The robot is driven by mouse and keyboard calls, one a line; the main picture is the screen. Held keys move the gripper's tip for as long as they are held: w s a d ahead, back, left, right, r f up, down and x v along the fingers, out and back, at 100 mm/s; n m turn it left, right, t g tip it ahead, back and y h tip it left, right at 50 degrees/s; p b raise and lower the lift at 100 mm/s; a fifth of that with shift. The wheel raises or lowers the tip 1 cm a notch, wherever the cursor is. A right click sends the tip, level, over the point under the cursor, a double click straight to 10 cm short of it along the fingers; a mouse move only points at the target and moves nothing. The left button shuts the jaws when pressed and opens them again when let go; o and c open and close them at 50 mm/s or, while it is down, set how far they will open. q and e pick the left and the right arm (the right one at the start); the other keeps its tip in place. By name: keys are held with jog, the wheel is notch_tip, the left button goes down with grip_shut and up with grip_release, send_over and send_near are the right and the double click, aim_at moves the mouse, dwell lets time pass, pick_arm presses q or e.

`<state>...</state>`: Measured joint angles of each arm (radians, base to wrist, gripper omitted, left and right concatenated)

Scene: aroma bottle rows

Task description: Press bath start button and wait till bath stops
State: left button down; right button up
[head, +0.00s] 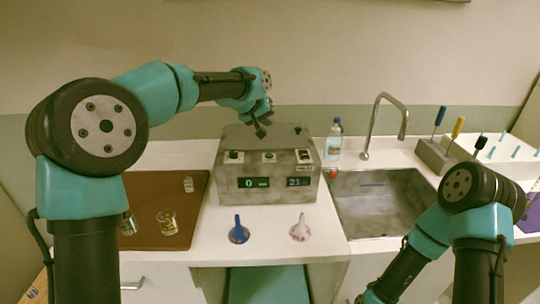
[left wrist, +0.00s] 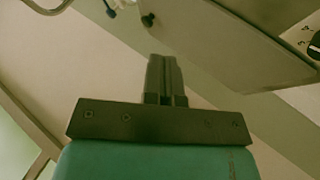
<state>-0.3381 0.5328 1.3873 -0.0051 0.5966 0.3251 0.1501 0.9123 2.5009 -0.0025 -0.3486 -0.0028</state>
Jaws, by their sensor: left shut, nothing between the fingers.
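My left gripper (head: 260,131) is shut and empty, above the back of the bath's top, left of centre. I cannot tell whether it touches the bath. In the left wrist view its shut fingers (left wrist: 163,75) point toward the bath (left wrist: 235,40). My right gripper is out of view below the bottom edge.
A brown tray (head: 150,195) with glass vessels lies left of the bath. A blue funnel (head: 238,233) and a pale funnel (head: 299,230) lie in front. Right are a bottle (head: 334,143), a sink (head: 385,225) with a tall tap (head: 378,110), and a screwdriver block (head: 440,157).

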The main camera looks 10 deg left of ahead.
aim_at(267, 154)
pick_arm(q)
jog(key=shift+f, duration=0.1)
jog(key=shift+f, duration=4.3)
jog(key=shift+f, duration=0.15)
jog(key=shift+f, duration=0.3)
jog(key=shift+f, duration=0.4)
jog(key=shift+r, duration=0.85)
jog(key=shift+r, duration=2.5)
